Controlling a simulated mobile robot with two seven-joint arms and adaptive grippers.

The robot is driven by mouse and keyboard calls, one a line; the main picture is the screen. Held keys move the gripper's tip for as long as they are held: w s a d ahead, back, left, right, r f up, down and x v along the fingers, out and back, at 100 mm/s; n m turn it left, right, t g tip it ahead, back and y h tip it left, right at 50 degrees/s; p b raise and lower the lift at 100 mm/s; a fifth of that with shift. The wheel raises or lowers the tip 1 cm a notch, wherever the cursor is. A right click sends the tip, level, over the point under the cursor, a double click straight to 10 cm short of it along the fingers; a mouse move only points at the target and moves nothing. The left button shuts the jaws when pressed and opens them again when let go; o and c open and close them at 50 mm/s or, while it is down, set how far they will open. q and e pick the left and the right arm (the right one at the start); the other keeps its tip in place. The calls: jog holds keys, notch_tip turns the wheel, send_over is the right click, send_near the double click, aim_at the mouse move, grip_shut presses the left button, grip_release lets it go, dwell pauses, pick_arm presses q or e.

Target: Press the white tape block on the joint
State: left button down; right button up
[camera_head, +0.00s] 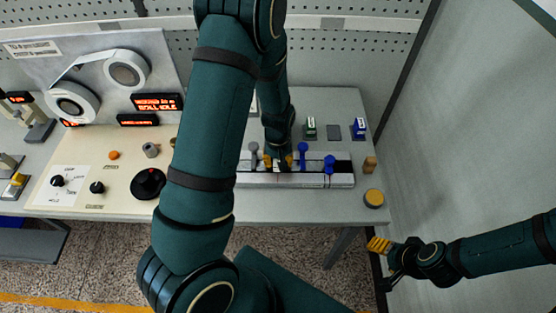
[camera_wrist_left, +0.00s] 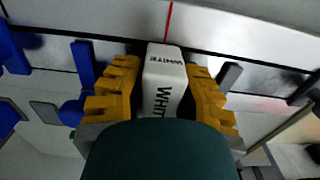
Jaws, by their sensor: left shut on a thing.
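The white tape block (camera_wrist_left: 163,80), lettered WHITE, is between the yellow ridged fingers of my left gripper (camera_wrist_left: 163,92) in the left wrist view. The gripper is shut on it. In the head view my left gripper (camera_head: 278,162) is over the middle of the long splicing rail (camera_head: 316,180). A red line (camera_wrist_left: 168,22) crosses the rail's white strip almost straight ahead of the block. The block's far end is at the rail's dark band; I cannot tell whether it touches. My right gripper (camera_head: 380,262) is off the table at the lower right, empty; its opening is unclear.
Blue levers (camera_head: 305,147) (camera_head: 329,163) and a grey lever (camera_head: 253,148) stand on the rail. A round yellow-topped piece (camera_head: 374,198) is at the right edge.

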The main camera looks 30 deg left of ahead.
pick_arm(q)
jog(key=shift+r, duration=0.1)
dwell(0.3)
jog(key=shift+r+p, duration=2.15)
jog(key=shift+r, duration=0.45)
jog(key=shift+r+p, duration=0.35)
jog(key=shift+r, duration=1)
jog(key=shift+w, duration=0.1)
